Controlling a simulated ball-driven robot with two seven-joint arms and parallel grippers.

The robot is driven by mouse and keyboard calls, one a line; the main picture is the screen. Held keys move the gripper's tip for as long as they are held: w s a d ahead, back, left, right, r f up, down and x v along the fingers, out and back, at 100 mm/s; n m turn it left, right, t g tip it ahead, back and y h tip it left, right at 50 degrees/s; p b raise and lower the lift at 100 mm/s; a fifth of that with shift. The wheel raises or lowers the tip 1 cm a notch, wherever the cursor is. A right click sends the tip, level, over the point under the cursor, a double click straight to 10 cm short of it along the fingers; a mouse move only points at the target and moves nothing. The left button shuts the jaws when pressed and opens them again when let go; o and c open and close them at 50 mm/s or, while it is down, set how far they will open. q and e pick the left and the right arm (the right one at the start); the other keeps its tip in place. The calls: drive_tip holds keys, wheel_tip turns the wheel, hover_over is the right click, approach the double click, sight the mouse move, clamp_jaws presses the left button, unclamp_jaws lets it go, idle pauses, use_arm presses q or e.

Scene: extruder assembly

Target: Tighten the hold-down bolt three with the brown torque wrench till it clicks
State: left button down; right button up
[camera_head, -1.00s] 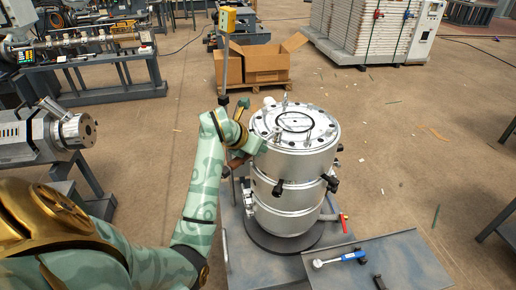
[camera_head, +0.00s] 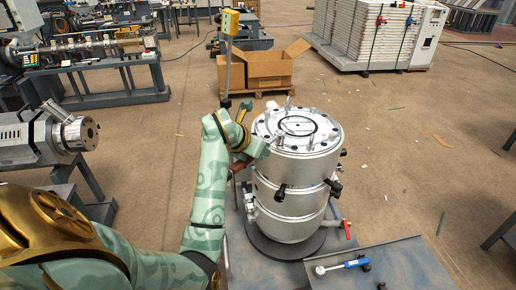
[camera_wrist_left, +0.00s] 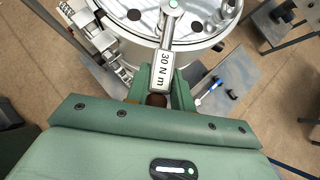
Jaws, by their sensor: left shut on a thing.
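My left gripper (camera_wrist_left: 158,95) is shut on a torque wrench (camera_wrist_left: 161,62) marked "30 N m". Part of its brown handle shows between the jaws, and a brown bit shows in the head view (camera_head: 238,168). The wrench points away from the gripper, and its round head (camera_wrist_left: 172,8) lies over the lid near its rim. In the head view my left gripper (camera_head: 247,153) is at the left side of the silver vessel (camera_head: 290,165), near its lid. Several upright bolts stand around the lid (camera_head: 297,125). I cannot tell which is bolt three, nor whether the wrench head is seated.
A blue-handled wrench (camera_head: 343,265) lies on the grey tray (camera_head: 405,268) at the front right. A red-handled valve (camera_head: 347,229) and black knobs (camera_head: 280,191) stick out of the vessel. A post with a yellow box (camera_head: 230,22) stands behind my left arm. The right floor is mostly clear.

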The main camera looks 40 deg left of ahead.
use_arm(q)
drive_tip(key=shift+r+p, duration=0.3)
drive_tip(key=shift+r, duration=0.45)
idle(0.3)
idle(0.4)
drive_tip(key=shift+r+p, duration=0.4)
drive_tip(key=shift+r, duration=0.05)
wheel_tip(320, 180, up, 5)
drive_tip(key=p, duration=0.4)
drive_tip(key=shift+r, duration=0.1)
